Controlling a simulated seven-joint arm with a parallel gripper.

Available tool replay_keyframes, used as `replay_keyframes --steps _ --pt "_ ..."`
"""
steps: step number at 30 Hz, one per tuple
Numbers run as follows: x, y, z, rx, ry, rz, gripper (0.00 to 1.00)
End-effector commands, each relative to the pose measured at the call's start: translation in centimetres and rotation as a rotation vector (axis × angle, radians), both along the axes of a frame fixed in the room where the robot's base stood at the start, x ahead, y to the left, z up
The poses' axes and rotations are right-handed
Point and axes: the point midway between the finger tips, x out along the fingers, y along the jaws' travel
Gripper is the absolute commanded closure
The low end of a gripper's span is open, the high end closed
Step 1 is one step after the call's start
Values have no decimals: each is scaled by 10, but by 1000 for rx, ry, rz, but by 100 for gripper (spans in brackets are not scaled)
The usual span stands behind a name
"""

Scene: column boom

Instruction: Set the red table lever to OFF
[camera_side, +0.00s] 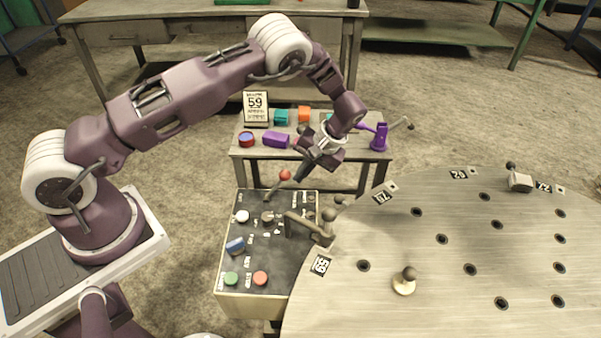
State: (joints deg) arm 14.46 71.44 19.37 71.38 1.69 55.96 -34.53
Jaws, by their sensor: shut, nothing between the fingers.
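The red lever is a thin dark rod with a red ball knob (285,175), rising from the far part of the black control panel (288,262). Its rod leans to the right from its base. My gripper (298,177) points down and to the left just right of the red knob. Its fingers are shut and look empty. The fingertips appear very close to the knob; I cannot tell whether they touch it. The small labels on the panel are too blurred to read, so the lever's marked position is unclear.
The panel also carries a white knob (242,216), a grey knob (267,216), a blue switch (235,245), a green button (231,278) and a red-orange button (260,278). A round metal table (450,300) stands right. A bench (240,152) with coloured blocks is behind.

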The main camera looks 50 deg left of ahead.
Motion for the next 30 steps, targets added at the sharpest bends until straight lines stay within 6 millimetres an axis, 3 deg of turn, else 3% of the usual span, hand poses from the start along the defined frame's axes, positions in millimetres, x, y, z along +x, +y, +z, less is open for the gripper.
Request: replay_keyframes --steps 17,30 --pt "-5 5 5 -29 -27 1 100" --pt "-33 34 27 -233 -231 9 100"
